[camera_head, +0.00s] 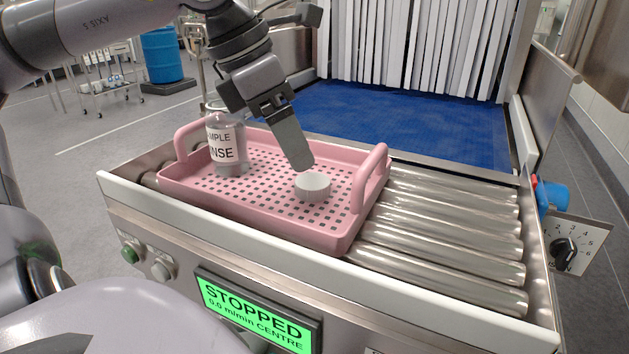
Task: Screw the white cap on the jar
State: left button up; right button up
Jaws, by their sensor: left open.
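The clear jar (227,146) with a printed white label stands upright in the left part of the pink perforated tray (300,234). The white cap (313,187) lies flat on the tray floor, right of the jar and apart from it. My left gripper (301,165) comes down from the upper left, with its fingertips just above and behind the cap. It is open, though the fingers overlap in this view and the gap is hard to see. Whether it touches the cap cannot be told. The jar's top is partly hidden behind my left arm. My right gripper is not in view.
The tray rests on conveyor rollers (447,222), bare to its right, with raised handles (369,178) at both ends. A blue belt (400,122) and white strip curtain (420,45) lie behind. The front panel display (257,313) reads STOPPED. A dial (564,252) is at right.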

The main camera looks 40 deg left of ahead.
aim_at(312, 180)
pick_arm(q)
jog(key=shift+x, duration=1)
jog(key=shift+w+a+x, duration=0.1)
jog(key=shift+w+x, duration=0.05)
jog(key=shift+x, duration=1.15)
jog(key=shift+w+a+x, duration=0.1)
jog(key=shift+w+x, duration=0.05)
jog(key=shift+x, duration=1.15)
jog(key=shift+r, duration=0.1)
jog(key=shift+c, duration=0.4)
jog(key=c, duration=1)
